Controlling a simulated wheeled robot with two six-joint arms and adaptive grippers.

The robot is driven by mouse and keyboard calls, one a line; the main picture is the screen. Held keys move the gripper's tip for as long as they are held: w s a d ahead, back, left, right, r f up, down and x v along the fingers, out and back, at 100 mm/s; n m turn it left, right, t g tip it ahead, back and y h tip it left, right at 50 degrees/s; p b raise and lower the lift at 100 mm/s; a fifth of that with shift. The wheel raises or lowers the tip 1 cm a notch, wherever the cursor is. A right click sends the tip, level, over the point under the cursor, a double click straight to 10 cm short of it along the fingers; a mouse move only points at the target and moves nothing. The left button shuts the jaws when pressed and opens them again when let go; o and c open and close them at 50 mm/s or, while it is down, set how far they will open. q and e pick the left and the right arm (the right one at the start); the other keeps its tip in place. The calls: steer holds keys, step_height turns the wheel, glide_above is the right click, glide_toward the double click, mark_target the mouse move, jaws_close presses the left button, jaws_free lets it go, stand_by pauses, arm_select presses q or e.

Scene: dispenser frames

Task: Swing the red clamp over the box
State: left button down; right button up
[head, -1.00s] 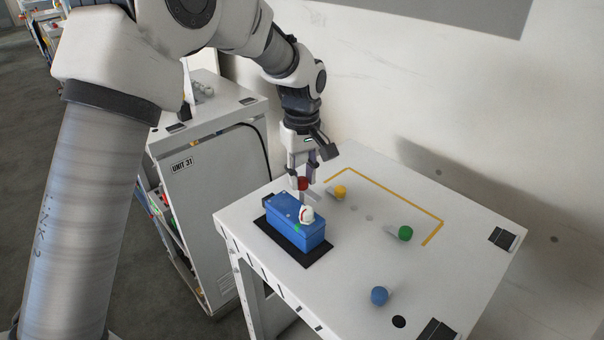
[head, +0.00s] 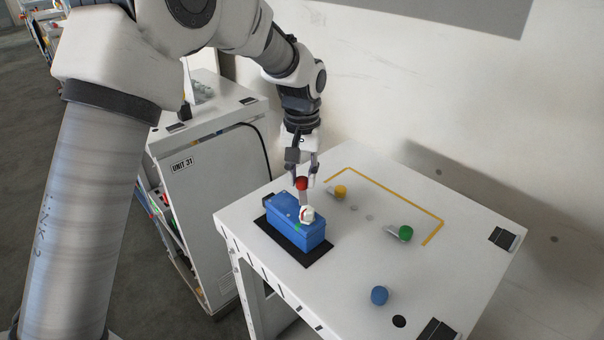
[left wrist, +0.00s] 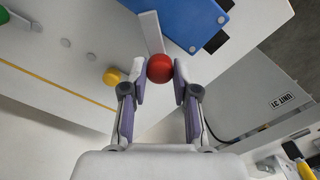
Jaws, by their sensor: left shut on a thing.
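The red clamp's ball knob (head: 301,183) stands just behind the blue box (head: 290,219). My left gripper (head: 303,178) is shut on the red knob, coming down from above. In the left wrist view the red knob (left wrist: 160,68) sits between the two fingertips, and a grey clamp arm (left wrist: 151,32) runs from it beside the blue box (left wrist: 186,18). My right gripper is not in view.
On the white table (head: 358,257) are a yellow knob (head: 341,191), a green knob (head: 405,233) on a grey arm and a blue ball (head: 379,296). A yellow line (head: 395,194) runs along the back. A cabinet marked UNIT 31 (head: 207,180) stands at the left.

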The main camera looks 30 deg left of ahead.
arm_select(q)
steer(key=m, duration=0.5)
steer(key=shift+m, duration=2.5)
steer(key=c, duration=0.9)
jaws_free()
steer(key=shift+w, duration=0.1)
step_height(320, 180, up, 12)
steer(key=shift+f, duration=0.1)
